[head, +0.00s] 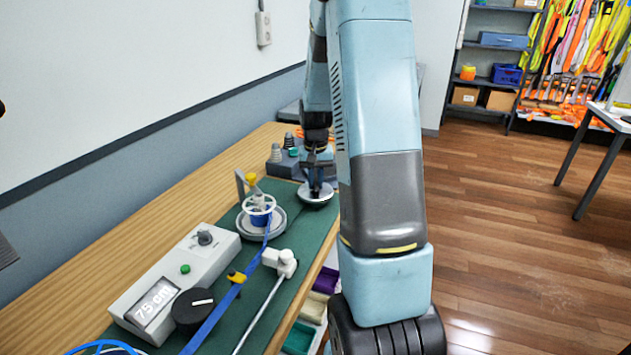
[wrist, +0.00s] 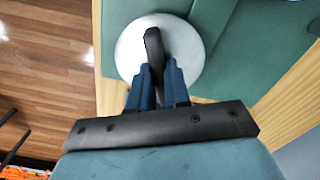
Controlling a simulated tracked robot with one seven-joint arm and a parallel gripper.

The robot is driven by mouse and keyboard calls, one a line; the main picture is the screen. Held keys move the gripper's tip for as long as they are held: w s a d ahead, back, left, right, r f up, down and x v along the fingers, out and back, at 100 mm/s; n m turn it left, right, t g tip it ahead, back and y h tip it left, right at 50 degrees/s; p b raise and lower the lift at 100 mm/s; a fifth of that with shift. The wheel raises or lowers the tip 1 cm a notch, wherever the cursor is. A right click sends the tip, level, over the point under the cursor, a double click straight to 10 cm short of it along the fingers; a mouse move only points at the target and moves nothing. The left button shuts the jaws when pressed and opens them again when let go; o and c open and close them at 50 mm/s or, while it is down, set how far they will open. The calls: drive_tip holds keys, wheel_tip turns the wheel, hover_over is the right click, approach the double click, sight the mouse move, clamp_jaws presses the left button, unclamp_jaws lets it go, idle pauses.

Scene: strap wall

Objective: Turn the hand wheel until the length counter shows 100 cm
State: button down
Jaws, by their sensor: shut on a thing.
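The length counter (head: 155,302) is a pale box display at the front left of the bench and reads 75 cm. The hand wheel (head: 318,200) is a round silver disc on the green mat, and it also shows in the wrist view (wrist: 190,62). A black handle (wrist: 153,45) stands out from its face. My gripper (head: 316,186) is over the wheel with its blue fingers on either side of the handle. In the wrist view my gripper (wrist: 159,80) is shut on the handle. The fingers partly hide the wheel.
A blue strap (head: 225,300) runs from a reel (head: 258,210) past a yellow clip toward the front. A black knob (head: 194,311) sits beside the counter. A white-headed rod (head: 285,262) lies right of the strap. Small bins (head: 313,306) are at the bench's right edge.

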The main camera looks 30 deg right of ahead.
drive_tip(key=shift+m, duration=0.5)
drive_tip(key=c, duration=1.1)
unclamp_jaws()
wheel_tip(320, 180, up, 14)
drive_tip(key=shift+f, duration=0.15)
